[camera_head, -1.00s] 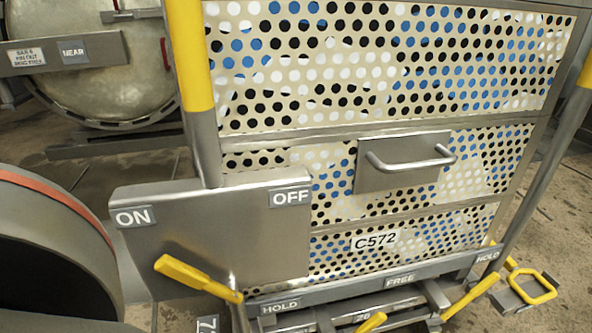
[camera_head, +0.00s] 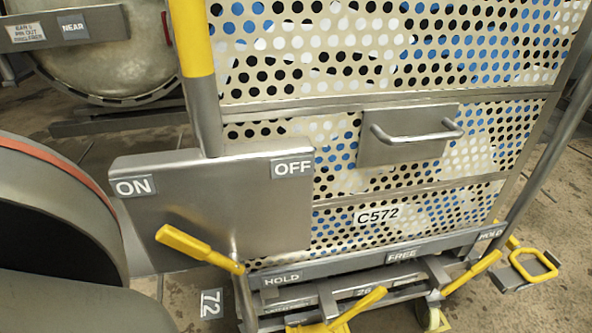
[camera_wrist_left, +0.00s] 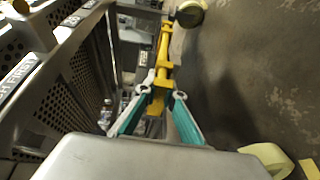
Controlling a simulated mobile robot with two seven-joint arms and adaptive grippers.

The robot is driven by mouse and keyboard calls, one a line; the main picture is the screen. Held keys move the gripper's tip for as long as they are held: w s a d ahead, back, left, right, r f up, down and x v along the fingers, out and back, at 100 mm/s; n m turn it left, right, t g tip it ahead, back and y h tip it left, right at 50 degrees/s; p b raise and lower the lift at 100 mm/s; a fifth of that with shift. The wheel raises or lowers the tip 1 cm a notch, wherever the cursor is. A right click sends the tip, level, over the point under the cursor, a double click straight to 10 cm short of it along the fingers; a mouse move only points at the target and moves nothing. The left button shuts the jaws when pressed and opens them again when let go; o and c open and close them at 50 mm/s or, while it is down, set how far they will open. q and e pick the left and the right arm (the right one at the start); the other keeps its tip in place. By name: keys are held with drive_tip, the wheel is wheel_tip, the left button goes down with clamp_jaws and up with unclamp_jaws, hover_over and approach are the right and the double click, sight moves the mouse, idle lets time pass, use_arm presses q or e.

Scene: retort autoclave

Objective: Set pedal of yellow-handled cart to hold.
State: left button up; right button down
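The cart (camera_head: 370,105) with perforated panels, a C572 plate and a yellow-gripped post (camera_head: 189,40) fills the head view. Its lower rail carries a HOLD label (camera_head: 282,279) at left, FREE (camera_head: 402,256) in the middle and another HOLD (camera_head: 490,234) at right. Yellow-ended levers stand low at the front, one (camera_head: 362,305) below the rail and one (camera_head: 472,272) towards the right; I cannot tell which is the pedal. My left gripper (camera_wrist_left: 160,90) has teal fingers either side of a yellow bar (camera_wrist_left: 163,62); contact and finger gap are unclear. My right gripper is out of view.
A metal box (camera_head: 205,205) marked ON and OFF, with a yellow lever (camera_head: 200,248) below, stands before the cart's left side. A yellow loop (camera_head: 534,265) lies low at right. A round vessel (camera_head: 95,60) stands behind left.

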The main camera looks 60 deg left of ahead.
use_arm(q)
drive_tip(key=o, duration=0.3)
drive_tip(key=shift+d, duration=0.1)
drive_tip(key=shift+o, duration=0.2)
drive_tip(key=shift+r, duration=0.15)
